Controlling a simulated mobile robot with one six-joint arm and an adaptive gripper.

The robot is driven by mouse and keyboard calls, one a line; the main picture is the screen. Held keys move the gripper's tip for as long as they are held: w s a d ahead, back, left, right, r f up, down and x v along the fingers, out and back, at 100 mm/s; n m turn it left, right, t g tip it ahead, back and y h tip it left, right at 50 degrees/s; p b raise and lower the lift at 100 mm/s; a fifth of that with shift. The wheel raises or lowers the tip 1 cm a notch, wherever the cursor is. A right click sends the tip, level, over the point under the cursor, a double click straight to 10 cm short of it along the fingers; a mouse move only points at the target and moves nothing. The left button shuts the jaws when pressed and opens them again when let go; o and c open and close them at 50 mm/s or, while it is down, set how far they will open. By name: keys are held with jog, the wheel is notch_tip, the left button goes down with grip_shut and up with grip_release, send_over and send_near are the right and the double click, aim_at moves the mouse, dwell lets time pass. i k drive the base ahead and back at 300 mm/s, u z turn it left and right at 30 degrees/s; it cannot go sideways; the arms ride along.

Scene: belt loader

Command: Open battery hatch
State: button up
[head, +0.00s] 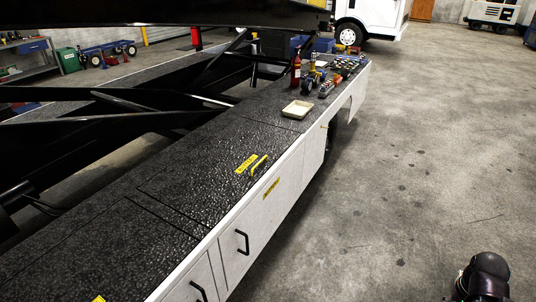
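The battery hatch appears to be the black textured panel (205,165) in the top deck of the belt loader, bounded by seams. It lies flat and looks closed. A yellow label (246,163) and a yellow handle (258,165) are on it near its right edge. The label text is too small to read surely. Another yellow label (271,189) is on the white side panel below. My gripper is not in view. A dark rounded part of my arm shows at the lower right, apart from the loader.
White side doors with black handles (242,242) line the loader's flank. A tray (297,109), a red extinguisher (296,72) and several small items stand farther along the deck. Black conveyor beams (110,118) cross behind the hatch. The concrete floor (420,150) at right is clear.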

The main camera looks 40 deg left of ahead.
aim_at(203, 185)
jog(key=u, duration=0.2)
jog(key=i, duration=0.75)
jog(key=u, duration=0.85)
jog(key=i, duration=0.8)
jog(key=u, duration=0.4)
